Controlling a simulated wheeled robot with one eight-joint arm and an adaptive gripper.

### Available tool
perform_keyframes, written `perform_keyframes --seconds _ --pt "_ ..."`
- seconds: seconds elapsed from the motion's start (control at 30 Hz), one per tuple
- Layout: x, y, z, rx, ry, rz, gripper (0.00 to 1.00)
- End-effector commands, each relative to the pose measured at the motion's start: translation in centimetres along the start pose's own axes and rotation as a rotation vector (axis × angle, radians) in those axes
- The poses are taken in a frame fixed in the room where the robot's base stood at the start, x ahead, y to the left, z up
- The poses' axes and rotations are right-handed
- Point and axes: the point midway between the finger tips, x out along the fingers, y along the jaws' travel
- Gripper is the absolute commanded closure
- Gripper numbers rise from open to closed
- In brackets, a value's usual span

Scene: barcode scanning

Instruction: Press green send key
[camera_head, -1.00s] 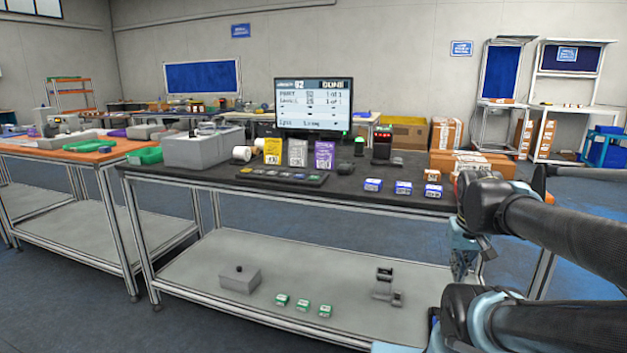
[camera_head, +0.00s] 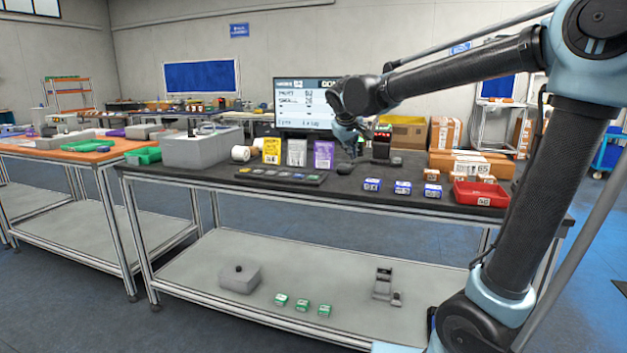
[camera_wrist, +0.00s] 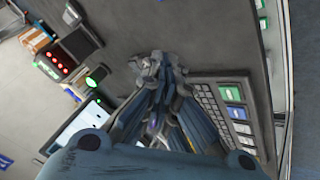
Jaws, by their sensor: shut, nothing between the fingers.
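A round green lit key or lamp (camera_wrist: 90,82) shows in the wrist view, between the screen (camera_wrist: 75,128) and a device with red lights (camera_wrist: 57,62). A dark panel (camera_wrist: 205,100) with small keys and coloured patches lies on the other side of my gripper. The same panel shows on the table in the head view (camera_head: 245,174). No send label is legible. My gripper (camera_wrist: 150,62) is shut and empty, pointing down over the bare black tabletop, apart from the green round thing. In the head view my gripper (camera_head: 353,150) is in front of the screen's right side and hides that spot.
The black table (camera_head: 340,187) carries upright yellow, grey and purple cards (camera_head: 297,153), blue-and-white boxes (camera_head: 403,187), a red bin (camera_head: 480,194) and brown cartons (camera_head: 475,163). A grey box (camera_head: 195,150) stands at the left.

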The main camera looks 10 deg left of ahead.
Motion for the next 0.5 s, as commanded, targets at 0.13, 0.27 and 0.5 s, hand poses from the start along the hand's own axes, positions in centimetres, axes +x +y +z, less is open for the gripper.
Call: perform_keyframes --seconds 0.13,0.27,0.5 --pt "-0.8 -4.4 -6.1 -0.073 0.077 0.003 1.00" --pt "-1.4 -7.0 -9.2 -0.110 0.120 0.005 1.00" --pt "-1.8 -8.8 -11.2 -0.134 0.150 0.007 1.00"
